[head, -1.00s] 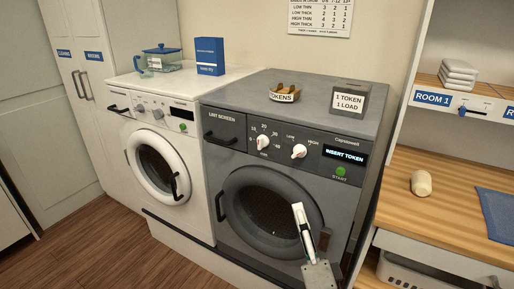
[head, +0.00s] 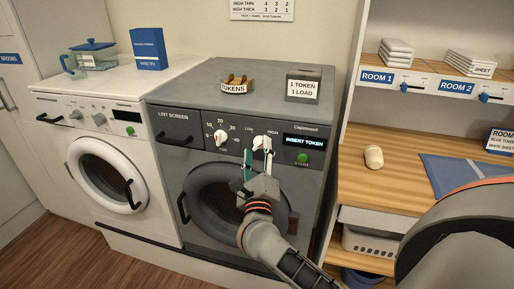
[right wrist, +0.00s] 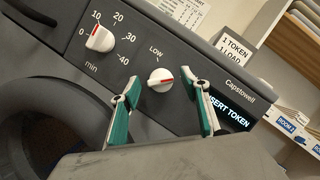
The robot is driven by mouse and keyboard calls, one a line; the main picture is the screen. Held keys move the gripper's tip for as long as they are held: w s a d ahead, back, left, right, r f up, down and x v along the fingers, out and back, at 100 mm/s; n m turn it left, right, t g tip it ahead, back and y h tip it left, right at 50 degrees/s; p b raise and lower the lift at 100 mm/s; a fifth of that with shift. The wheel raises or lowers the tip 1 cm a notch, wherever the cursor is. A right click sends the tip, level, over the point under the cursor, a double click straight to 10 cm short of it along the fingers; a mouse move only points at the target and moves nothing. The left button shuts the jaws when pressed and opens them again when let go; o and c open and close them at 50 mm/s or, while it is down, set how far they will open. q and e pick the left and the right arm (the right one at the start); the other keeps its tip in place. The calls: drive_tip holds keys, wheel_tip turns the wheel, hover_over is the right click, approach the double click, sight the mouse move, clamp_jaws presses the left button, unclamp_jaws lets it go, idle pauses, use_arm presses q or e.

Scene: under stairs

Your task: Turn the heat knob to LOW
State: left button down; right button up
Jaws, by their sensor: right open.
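The heat knob (right wrist: 160,80) is a white dial with a red pointer line on the grey dryer's panel. In the right wrist view its red line points right, away from the LOW label (right wrist: 156,49) above it. The HIGH label is hidden there behind a finger. Whether the tips reach the knob's depth I cannot tell. My left gripper is not in view.
The minutes knob (right wrist: 100,39) is left of the heat knob. The INSERT TOKEN display (head: 304,141) and green start button (head: 302,158) are to the right. A token bowl (head: 237,84) and token box (head: 303,85) stand on top. A white washer (head: 105,120) is at left.

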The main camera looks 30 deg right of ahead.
drive_tip(key=shift+w+d+r, duration=0.15)
drive_tip(key=shift+w+d, duration=0.1)
drive_tip(key=shift+w, duration=0.2)
drive_tip(key=shift+c, duration=0.4)
